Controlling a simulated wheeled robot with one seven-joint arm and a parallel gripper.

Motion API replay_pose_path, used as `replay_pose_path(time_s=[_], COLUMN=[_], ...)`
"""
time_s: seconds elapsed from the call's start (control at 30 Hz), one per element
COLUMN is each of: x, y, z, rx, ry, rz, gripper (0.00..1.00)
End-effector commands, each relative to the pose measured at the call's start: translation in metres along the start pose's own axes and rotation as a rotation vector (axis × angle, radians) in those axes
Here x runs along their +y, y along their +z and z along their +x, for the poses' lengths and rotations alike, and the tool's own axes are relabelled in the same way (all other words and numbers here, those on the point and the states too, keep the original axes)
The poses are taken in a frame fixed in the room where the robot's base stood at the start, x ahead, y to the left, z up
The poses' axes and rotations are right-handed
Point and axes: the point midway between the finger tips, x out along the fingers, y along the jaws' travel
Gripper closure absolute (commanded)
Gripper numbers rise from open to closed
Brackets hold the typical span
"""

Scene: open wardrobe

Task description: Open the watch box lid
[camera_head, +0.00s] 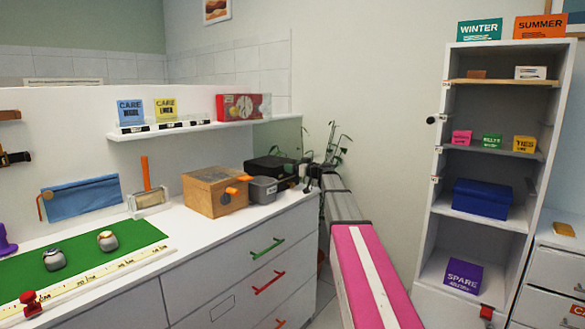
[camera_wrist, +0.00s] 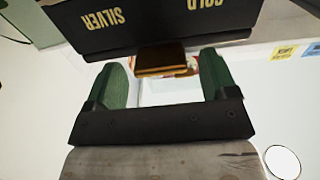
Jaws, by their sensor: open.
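A black box (camera_head: 272,168) stands at the back of the white counter, which I take for the watch box. In the wrist view a dark box (camera_wrist: 150,22) fills the top, lettered SILVER and GOLD upside down, with a brown-gold tab (camera_wrist: 161,59) at its edge. My gripper (camera_wrist: 163,62) is open, its two green fingers apart on either side of the tab. The tab shows in the gap between them, and I cannot tell whether anything touches. In the head view my gripper is small and partly hidden by my arm beside the black box's right end.
A wooden box (camera_head: 207,195) with orange parts and a grey container (camera_head: 262,190) stand close in front of the black box. A plant (camera_head: 336,145) rises behind my arm. A shelf (camera_head: 200,128) hangs above the counter. An open wardrobe (camera_head: 437,215) stands at the right.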

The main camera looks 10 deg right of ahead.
Motion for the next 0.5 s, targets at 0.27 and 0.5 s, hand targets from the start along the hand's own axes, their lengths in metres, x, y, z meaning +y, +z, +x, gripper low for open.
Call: replay_pose_path(time_s=[0.27, 0.5], x=[-0.0007, -0.0007], y=[0.0001, 0.0001], z=[0.0107, 0.0103], rx=[0.000, 0.000], ry=[-0.001, -0.001], rz=[0.000, 0.000], gripper=[0.21, 0.44])
